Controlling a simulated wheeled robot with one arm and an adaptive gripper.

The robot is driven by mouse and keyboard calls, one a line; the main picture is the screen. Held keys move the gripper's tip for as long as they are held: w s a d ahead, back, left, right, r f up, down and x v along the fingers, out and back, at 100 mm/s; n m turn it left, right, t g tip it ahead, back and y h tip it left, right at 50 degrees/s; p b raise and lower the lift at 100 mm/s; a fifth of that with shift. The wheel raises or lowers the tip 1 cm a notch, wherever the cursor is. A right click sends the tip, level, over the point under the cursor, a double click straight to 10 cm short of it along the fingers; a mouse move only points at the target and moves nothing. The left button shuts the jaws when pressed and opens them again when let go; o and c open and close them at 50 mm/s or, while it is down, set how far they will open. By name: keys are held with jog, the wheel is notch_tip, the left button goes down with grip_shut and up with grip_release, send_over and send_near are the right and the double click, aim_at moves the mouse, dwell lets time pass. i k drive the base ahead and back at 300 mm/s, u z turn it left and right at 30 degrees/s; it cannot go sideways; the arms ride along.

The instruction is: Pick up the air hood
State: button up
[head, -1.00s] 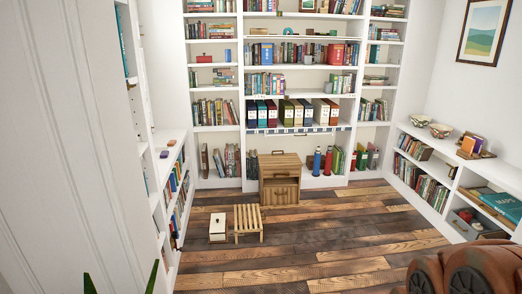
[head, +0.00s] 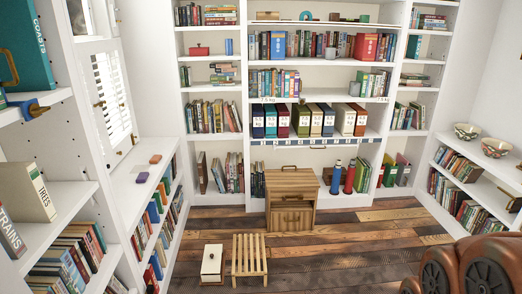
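I cannot pick out anything that is clearly an air hood in the head view. Small objects stand on the upper shelves, including a teal ring-shaped one (head: 306,16) and a grey cup-like one (head: 331,53), but they are too small to identify surely. My gripper is not in view.
A wooden cabinet (head: 292,190) stands before the back bookcase (head: 320,99). A slatted stool (head: 250,255) and a white box (head: 212,263) are on the plank floor (head: 345,250). Bookshelves line both sides. A brown leather seat (head: 470,268) fills the bottom right. Floor between is clear.

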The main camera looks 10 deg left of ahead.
aim_at(211, 263)
jog(key=i, duration=2.9)
jog(key=u, duration=3.85)
